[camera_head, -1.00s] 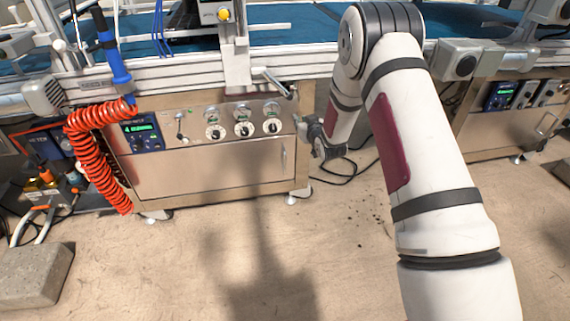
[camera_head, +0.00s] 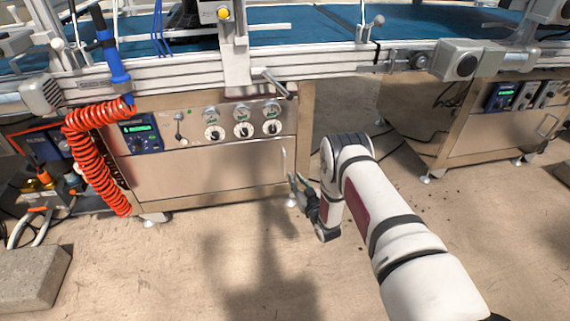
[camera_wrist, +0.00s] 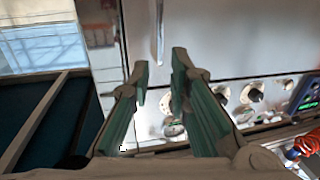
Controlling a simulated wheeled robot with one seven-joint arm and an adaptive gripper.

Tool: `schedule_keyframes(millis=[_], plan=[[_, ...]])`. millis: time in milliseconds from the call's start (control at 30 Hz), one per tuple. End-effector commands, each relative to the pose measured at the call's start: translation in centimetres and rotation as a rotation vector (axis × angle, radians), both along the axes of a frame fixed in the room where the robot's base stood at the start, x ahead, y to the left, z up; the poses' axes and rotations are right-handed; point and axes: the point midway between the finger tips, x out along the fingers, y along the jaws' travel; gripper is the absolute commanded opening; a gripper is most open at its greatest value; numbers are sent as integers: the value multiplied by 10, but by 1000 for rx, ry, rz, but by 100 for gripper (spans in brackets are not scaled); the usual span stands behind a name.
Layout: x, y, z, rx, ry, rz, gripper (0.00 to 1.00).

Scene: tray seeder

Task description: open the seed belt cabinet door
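The seed belt cabinet door (camera_head: 215,172) is the plain metal panel below the control strip, and it looks shut. Its slim upright handle (camera_head: 284,160) is near the door's right edge. My gripper (camera_head: 296,183) is low, close in front of the right end of the door, just right of and below the handle. In the wrist view my gripper (camera_wrist: 160,70) is open, with a clear gap between its green-padded fingers. The handle (camera_wrist: 158,32) shows beyond the fingertips, roughly in line with the gap. It is not between the fingers.
Knobs and gauges (camera_head: 242,122) and a small display (camera_head: 137,134) sit above the door. A red coiled hose (camera_head: 92,150) hangs at the left. A lever (camera_head: 276,83) juts out above. The floor (camera_head: 190,255) before the door is clear; a concrete block (camera_head: 32,275) lies left.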

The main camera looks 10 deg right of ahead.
Motion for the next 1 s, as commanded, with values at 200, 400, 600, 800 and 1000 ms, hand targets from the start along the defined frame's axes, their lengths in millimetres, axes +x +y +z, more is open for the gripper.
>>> schedule_keyframes(millis=[200, 400, 600, 800, 1000], plan=[[43, 10, -2, 0, -4, 2, 18], [79, 16, -2, 1, -3, 1, 18], [102, 21, -1, 0, -1, 1, 18], [110, 22, 0, 1, 1, 0, 18], [110, 22, 0, 1, 1, 0, 18]])
